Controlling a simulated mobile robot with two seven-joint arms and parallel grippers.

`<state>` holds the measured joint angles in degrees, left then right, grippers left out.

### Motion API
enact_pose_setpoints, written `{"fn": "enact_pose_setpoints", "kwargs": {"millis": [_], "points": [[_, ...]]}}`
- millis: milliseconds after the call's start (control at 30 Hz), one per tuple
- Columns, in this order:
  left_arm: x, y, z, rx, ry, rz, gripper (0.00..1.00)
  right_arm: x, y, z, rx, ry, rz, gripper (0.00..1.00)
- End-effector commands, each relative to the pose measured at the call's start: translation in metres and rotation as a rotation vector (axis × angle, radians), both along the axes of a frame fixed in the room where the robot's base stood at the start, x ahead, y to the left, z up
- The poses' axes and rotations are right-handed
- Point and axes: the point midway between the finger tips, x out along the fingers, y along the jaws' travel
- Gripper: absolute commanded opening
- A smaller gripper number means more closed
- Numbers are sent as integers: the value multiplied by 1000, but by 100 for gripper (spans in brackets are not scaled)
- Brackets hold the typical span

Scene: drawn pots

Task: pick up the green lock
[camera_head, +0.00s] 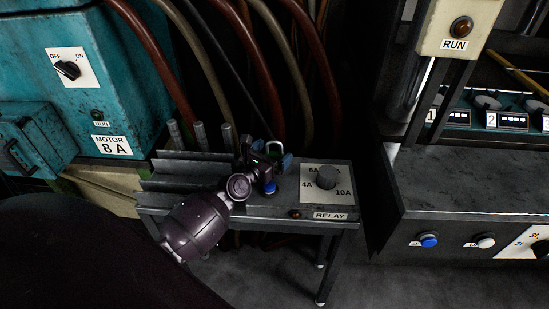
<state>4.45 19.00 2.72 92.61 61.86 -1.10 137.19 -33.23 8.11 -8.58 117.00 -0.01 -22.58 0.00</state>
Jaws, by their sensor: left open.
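My dark left arm reaches in from the lower left and covers part of the table. My right gripper is not in view.
The relay table (255,211) carries a dial (326,177) and a blue button (270,187). Hoses (257,60) hang behind it. A teal motor cabinet (140,90) stands left, and a grey console (460,185) stands right beyond a dark gap.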

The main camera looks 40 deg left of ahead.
Motion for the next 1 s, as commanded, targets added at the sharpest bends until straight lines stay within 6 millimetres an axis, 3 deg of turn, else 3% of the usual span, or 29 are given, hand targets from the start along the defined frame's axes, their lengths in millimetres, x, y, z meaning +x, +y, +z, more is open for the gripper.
{"fn": "enact_pose_setpoints", "kwargs": {"millis": [133, 400, 800, 1000], "points": [[12, 0, 0, 2, 0, 0, 96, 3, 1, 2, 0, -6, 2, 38], [13, 0, 0, 1, 1, 0, 96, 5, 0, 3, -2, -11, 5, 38], [13, 0, 1, 1, 0, 0, 36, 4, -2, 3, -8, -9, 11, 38], [13, 0, 2, 1, -1, 0, 36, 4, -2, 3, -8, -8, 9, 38]]}}
